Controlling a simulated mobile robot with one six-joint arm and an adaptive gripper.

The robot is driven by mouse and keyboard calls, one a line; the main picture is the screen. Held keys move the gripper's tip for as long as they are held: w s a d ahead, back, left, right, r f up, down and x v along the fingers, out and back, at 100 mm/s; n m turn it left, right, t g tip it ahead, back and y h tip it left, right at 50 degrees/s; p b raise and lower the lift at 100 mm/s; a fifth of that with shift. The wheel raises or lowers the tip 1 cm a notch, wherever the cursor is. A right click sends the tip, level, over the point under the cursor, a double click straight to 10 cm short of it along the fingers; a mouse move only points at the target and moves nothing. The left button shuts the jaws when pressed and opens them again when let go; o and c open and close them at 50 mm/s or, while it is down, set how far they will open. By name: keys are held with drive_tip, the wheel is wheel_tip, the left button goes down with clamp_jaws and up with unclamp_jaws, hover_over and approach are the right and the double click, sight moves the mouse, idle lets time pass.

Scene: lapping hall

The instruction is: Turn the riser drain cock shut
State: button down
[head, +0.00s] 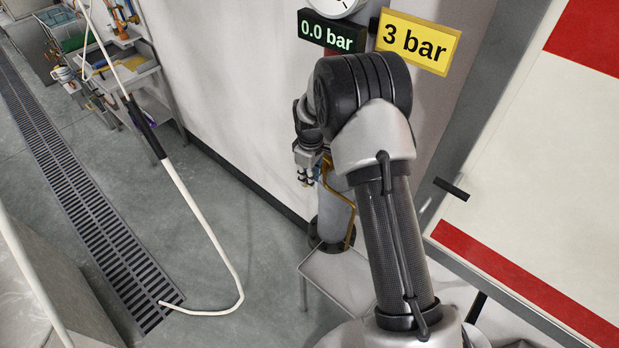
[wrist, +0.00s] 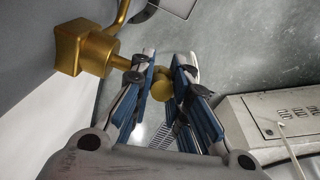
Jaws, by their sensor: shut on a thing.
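The drain cock shows in the wrist view as a square brass body (wrist: 84,48) with a stem running right behind my left finger. A rounded brass piece (wrist: 161,86), seemingly the cock's handle, sits between the fingers of my gripper (wrist: 166,64), which is shut on it. In the head view my gripper (head: 306,174) is beside the grey riser (head: 334,218). A thin brass pipe (head: 349,204) runs down the riser's side. The cock itself is mostly hidden there by my gripper and arm. I cannot tell the handle's exact angle.
A display (head: 331,32) reads 0.0 bar, below a dial gauge (head: 340,4); a yellow sign (head: 417,43) says 3 bar. A pale tray (head: 338,279) lies near the riser's foot. A white hose (head: 205,222) ends at the floor grating (head: 82,186). Open floor lies left of the riser.

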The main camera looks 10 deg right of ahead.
drive_tip(key=shift+s+d+f+t+y+b, duration=0.15)
drive_tip(key=shift+t+y+b, duration=0.25)
drive_tip(key=shift+b, duration=1.55)
drive_tip(key=shift+w+f+t+y+b, duration=0.15)
drive_tip(key=shift+t+y+b, duration=0.3)
drive_tip(key=shift+b, duration=1.5)
drive_tip(key=shift+s+d+f+t+y+b, duration=0.2)
drive_tip(key=shift+t+b, duration=0.35)
drive_tip(key=shift+b, duration=1.4)
drive_tip(key=shift+s+f+m+t+y+b, duration=0.1)
drive_tip(key=shift+t+y+b, duration=1.1)
drive_tip(key=shift+b, duration=2.85)
drive_tip(key=shift+s+f+m+t+y+b, duration=0.15)
drive_tip(key=shift+t+y+b, duration=1.1)
drive_tip(key=shift+b, duration=2.85)
drive_tip(key=shift+s+f+m+t+y+b, duration=0.1)
drive_tip(key=shift+t+y+b, duration=0.5)
drive_tip(key=shift+t+b, duration=2.3)
drive_tip(key=shift+g+b, duration=0.95)
drive_tip(key=shift+b, duration=0.2)
drive_tip(key=c, duration=1.6)
unclamp_jaws()
drive_tip(key=shift+o, duration=0.2)
drive_tip(key=shift+d, duration=0.1)
